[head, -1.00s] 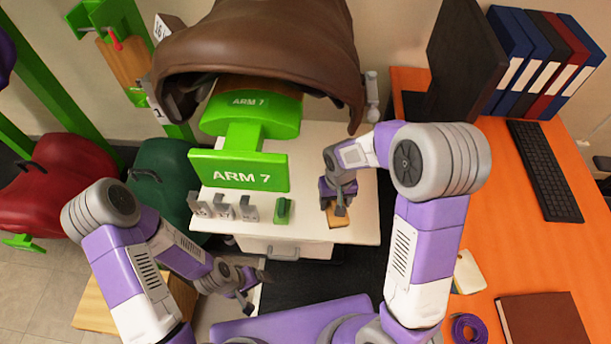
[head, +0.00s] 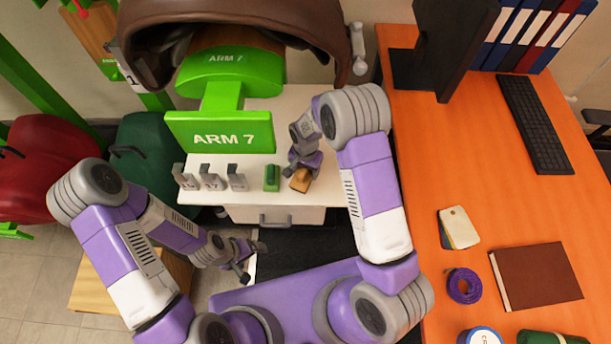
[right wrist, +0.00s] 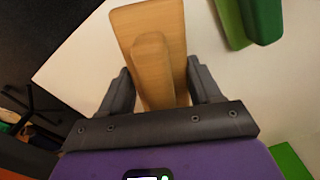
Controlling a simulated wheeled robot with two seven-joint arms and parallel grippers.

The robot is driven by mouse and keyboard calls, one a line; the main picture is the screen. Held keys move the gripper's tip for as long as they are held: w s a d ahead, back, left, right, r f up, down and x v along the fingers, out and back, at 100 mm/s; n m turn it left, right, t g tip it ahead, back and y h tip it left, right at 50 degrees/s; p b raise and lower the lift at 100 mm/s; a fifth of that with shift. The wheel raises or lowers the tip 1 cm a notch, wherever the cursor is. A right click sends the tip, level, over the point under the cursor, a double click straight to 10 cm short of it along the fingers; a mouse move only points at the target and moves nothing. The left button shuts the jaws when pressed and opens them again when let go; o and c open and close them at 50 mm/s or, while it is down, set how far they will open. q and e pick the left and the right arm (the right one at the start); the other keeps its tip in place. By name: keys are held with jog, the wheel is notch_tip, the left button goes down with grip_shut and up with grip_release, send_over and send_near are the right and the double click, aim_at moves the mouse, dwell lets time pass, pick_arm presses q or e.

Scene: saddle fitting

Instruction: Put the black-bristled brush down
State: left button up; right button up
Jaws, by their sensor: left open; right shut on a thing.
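A wooden brush (head: 301,180) with a tan back is at the right front of the white cabinet top (head: 325,190). My right gripper (head: 303,172) is shut on its raised wooden grip. The right wrist view shows the brush (right wrist: 150,40) between the two fingers, its flat back over the white top. Its bristles are hidden underneath, and I cannot tell whether they touch the top. My left gripper (head: 252,262) is open and empty, low in front of the cabinet, apart from the brush.
A green block-like item (head: 271,177) lies just left of the brush. Several grey numbered holders (head: 210,180) stand farther left. An orange desk (head: 420,150) is at the right. Some white top right of the brush is clear.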

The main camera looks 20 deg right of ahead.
aim_at(306, 175)
jog(key=shift+f+b, duration=0.45)
jog(key=shift+f, duration=1.2)
jog(key=shift+f, duration=0.15)
jog(key=o, duration=1.3)
jog(key=shift+c, duration=0.2)
jog(key=shift+r, duration=0.2)
notch_tip(306, 175, up, 12)
jog(key=p, duration=0.3)
jog(key=shift+p, duration=0.4)
